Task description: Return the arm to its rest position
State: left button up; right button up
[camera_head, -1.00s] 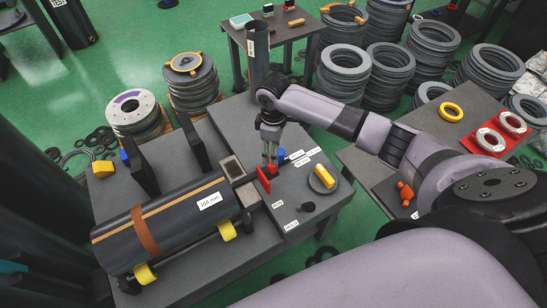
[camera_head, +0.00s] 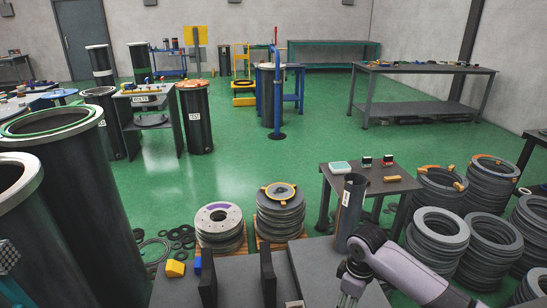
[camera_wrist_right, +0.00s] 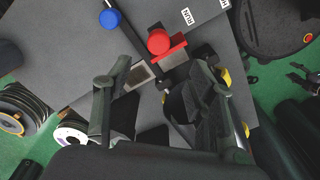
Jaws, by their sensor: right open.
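My right arm (camera_head: 400,270) comes in from the lower right of the head view. Its gripper (camera_head: 350,290) hangs over the grey workbench (camera_head: 235,280), cut by the bottom edge. In the right wrist view the gripper (camera_wrist_right: 165,100) is open, its two fingers apart. A red knob on a red block (camera_wrist_right: 160,42) and a blue knob (camera_wrist_right: 110,18) show on the bench beyond the fingertips. I see nothing held between the fingers.
An upright dark tube (camera_head: 350,212) stands close behind my right gripper. Stacks of grey rings (camera_head: 437,240) stand to the right, and flange stacks (camera_head: 280,213) behind the bench. Large dark cylinders (camera_head: 75,200) stand at the left. Green floor (camera_head: 250,150) is open in the middle.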

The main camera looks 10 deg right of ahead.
jog(key=s+a+f+m+t+y, duration=0.1)
jog(key=s+a+f, duration=0.1)
jog(key=s+a, duration=0.45)
jog(key=s+a+f+m+t+y, duration=0.1)
jog(key=s+a+f, duration=0.2)
jog(key=s+a, duration=0.3)
jog(key=s+d+r+m+t+h, duration=0.1)
jog(key=s+d+r+m, duration=0.1)
jog(key=s+d+m, duration=0.3)
jog(key=s+d+r+t+h, duration=0.1)
jog(key=s+d+r, duration=0.1)
jog(key=s, duration=0.5)
notch_tip(320, 180, down, 27)
jog(key=s+g, duration=0.2)
jog(key=s+d+f, duration=0.1)
jog(key=s+f, duration=0.7)
jog(key=s+d+f+g, duration=0.1)
jog(key=s+d+f, duration=0.1)
jog(key=s+f, duration=0.5)
jog(key=shift+s+d+f, duration=0.3)
jog(key=shift+s+f, duration=0.1)
jog(key=shift+s, duration=0.5)
